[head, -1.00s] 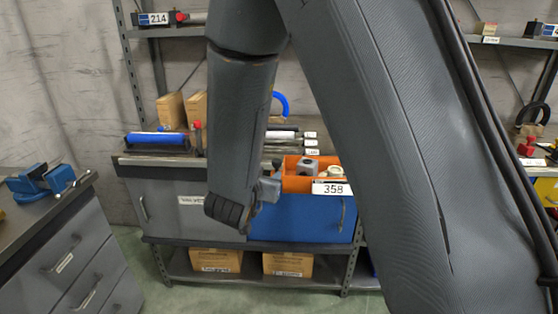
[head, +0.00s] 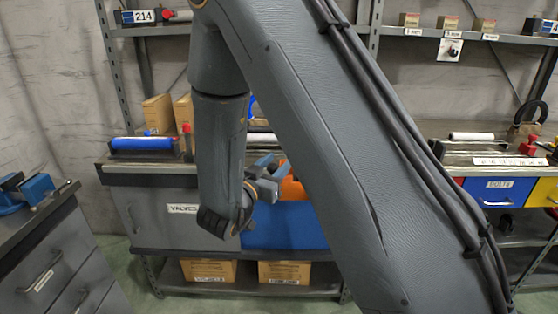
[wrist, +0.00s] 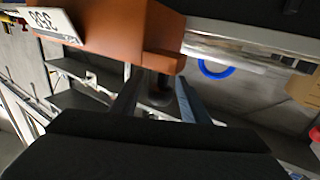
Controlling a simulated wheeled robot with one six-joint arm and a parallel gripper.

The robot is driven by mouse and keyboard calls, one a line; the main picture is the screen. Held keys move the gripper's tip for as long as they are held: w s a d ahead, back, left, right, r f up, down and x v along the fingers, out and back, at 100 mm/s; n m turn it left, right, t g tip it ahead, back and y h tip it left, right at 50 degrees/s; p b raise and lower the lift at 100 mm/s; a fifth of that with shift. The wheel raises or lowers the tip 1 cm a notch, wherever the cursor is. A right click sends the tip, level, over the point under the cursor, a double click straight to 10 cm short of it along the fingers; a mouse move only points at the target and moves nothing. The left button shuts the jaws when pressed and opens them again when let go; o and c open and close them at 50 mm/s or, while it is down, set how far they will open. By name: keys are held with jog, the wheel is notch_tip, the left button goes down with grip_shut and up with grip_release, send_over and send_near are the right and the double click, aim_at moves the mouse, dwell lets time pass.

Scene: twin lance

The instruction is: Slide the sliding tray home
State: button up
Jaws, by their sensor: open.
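The sliding tray looks to be the orange tray (head: 291,190) above a blue drawer front (head: 285,228); my arm hides most of it in the head view. In the wrist view the orange tray (wrist: 110,25) fills the upper left, with a white number label (wrist: 54,25) on its face. My gripper (head: 268,168) is beside the tray's left part in the head view. In the wrist view my gripper (wrist: 158,95) is open. Its fingers point toward a small orange block at the tray's lower corner (wrist: 163,62). I cannot tell whether they touch it.
A grey cabinet (head: 165,217) labelled VALVES stands left of the blue front. A blue roll (head: 140,144) and cardboard boxes (head: 158,114) are on its top. A workbench with a blue vise (head: 35,188) is at the far left. A blue ring (wrist: 215,70) shows in the wrist view.

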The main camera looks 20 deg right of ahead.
jog(key=shift+w+d, duration=0.4)
grip_shut()
